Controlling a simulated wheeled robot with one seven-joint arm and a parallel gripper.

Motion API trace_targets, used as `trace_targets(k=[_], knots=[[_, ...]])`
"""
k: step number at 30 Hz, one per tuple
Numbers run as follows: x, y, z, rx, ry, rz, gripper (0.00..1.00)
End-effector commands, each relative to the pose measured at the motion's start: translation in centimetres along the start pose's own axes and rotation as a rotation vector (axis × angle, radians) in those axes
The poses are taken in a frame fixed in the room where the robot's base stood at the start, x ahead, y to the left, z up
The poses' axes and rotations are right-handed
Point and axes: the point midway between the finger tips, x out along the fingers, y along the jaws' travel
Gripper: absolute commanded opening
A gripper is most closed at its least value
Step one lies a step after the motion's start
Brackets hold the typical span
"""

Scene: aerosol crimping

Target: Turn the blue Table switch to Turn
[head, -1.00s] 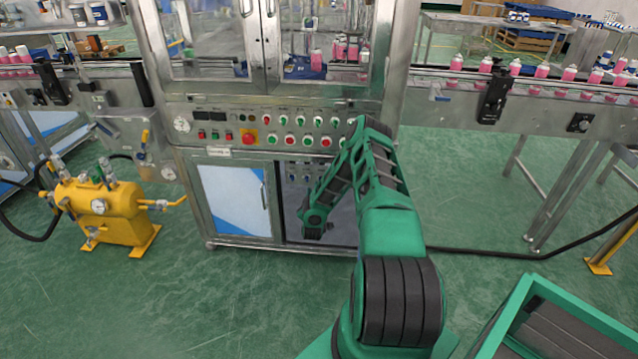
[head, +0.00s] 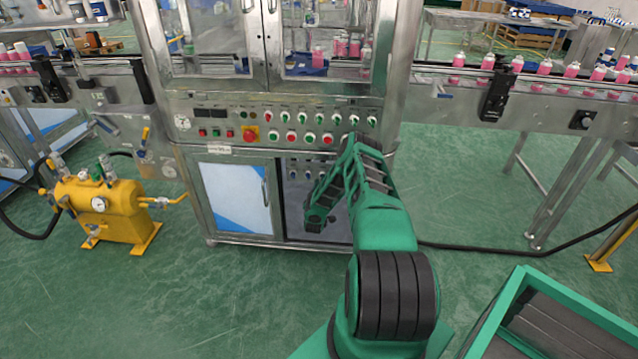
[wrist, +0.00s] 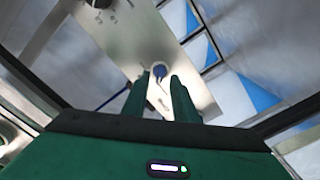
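The blue switch (wrist: 160,70) shows in the wrist view as a small round blue knob on a bright metal plate (wrist: 128,38). It appears between and just beyond the tips of my gripper (wrist: 159,80). The two green fingers are parted with a gap between them, and nothing is held. I cannot tell whether a finger touches the knob. In the head view my arm reaches to the open lower bay (head: 297,200) of the machine. The blue switch and the fingers cannot be made out there. The label text around the knob is too small to read.
A dark knob (wrist: 98,3) sits farther up the same plate. Above the bay is a panel of buttons, with a red emergency stop (head: 249,134). A yellow tank (head: 105,208) stands left; a green-framed bin (head: 535,320) stands right. Open green floor lies in front.

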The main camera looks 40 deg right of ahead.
Motion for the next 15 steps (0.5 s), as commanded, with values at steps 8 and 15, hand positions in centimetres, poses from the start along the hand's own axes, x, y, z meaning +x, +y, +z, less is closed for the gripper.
trace_targets(k=[8, 15], knots=[[1.6, 0.0, 0.0, 0.001, 0.001, -0.001, 0.26], [1.7, 0.0, 0.0, 0.000, 0.000, -0.001, 0.26]])
